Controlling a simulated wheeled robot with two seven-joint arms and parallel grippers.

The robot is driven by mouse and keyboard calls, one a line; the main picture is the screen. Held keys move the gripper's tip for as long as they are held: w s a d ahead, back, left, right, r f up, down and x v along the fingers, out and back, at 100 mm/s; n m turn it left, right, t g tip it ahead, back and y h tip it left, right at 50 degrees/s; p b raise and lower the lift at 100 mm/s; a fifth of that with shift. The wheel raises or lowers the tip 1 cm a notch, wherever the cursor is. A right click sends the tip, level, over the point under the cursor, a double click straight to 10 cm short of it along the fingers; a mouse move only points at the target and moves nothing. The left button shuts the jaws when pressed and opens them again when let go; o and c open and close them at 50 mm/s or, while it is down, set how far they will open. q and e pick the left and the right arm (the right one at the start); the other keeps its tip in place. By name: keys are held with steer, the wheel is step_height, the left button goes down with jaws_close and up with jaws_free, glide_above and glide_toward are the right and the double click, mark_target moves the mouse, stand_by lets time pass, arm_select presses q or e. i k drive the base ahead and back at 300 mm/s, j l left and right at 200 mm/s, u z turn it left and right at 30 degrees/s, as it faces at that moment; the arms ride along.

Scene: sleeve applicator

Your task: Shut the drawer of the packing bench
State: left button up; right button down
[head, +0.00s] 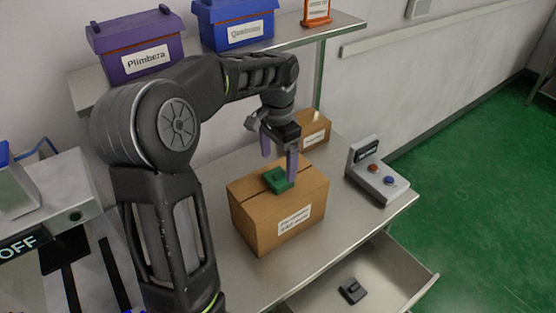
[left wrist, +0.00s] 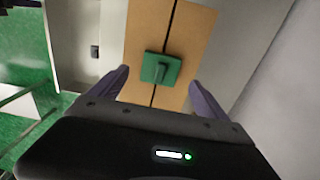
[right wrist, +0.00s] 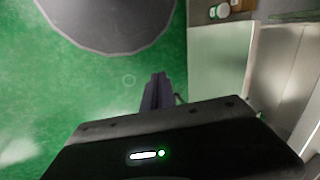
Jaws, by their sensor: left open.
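The packing bench (head: 240,278) has its metal drawer (head: 395,268) pulled open at the front right. A small dark object (head: 352,290) lies inside the drawer. The open drawer also shows at the left of the left wrist view (left wrist: 75,35). My left gripper (head: 279,160) is open above a brown cardboard box (head: 285,215) on the bench. A green block-like thing with a raised handle (head: 279,180) sits on the box top, below and between the fingers. My right gripper (right wrist: 158,92) is out of the head view; its fingers are together and empty, above green floor.
A smaller carton (head: 315,130) and a control box with red and blue buttons (head: 376,172) stand on the bench. A shelf behind holds a purple bin (head: 137,42) and a blue bin (head: 234,22). Green floor (head: 480,150) lies clear to the right.

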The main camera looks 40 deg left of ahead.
mark_target(394, 280)
steer(key=k+l, duration=0.1)
steer(key=k, duration=0.4)
steer(key=k+l, duration=0.1)
steer(key=k, duration=0.4)
